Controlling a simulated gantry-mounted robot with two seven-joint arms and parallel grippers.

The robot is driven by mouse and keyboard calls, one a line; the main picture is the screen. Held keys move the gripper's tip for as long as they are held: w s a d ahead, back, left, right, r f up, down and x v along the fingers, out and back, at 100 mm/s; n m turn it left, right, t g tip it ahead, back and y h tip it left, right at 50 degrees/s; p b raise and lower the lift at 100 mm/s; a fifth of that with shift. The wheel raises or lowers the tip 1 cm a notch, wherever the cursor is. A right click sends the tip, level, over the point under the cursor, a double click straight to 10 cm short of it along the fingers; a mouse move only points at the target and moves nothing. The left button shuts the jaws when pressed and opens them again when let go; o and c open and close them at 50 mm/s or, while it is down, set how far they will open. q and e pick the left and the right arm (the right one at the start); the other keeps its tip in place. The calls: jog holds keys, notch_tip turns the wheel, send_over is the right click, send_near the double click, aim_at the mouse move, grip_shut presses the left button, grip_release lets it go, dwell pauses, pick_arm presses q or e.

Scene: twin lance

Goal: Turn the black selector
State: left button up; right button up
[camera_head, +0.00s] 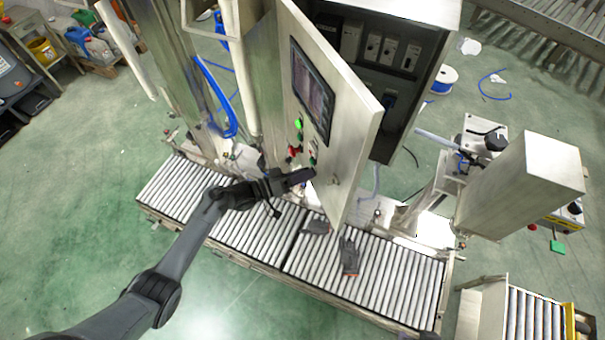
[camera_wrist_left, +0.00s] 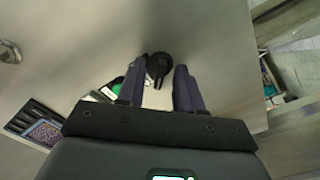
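The black selector (camera_wrist_left: 158,68) is a round knob with a raised grip on the pale metal panel door (camera_head: 345,125). In the left wrist view it lies between and just beyond the fingertips of my left gripper (camera_wrist_left: 160,78). That gripper is open, with a clear gap between its two dark fingers; I cannot tell whether either finger touches the knob. In the head view my left gripper (camera_head: 302,177) is at the lower part of the door, below the buttons. The selector cannot be clearly made out there. My right gripper is not in view.
The door carries a dark screen (camera_head: 312,90), a green button (camera_head: 298,123) and a red button (camera_head: 293,151). Behind it is an open electrical cabinet (camera_head: 385,45). A roller conveyor (camera_head: 385,285) runs below, with dark gloves (camera_head: 349,258) on it.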

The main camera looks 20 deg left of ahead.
pick_arm(q)
jog(key=b+v, duration=0.1)
jog(key=v, duration=0.9)
jog(key=shift+s+a, duration=0.25)
jog(key=shift+a, duration=0.05)
dwell(0.4)
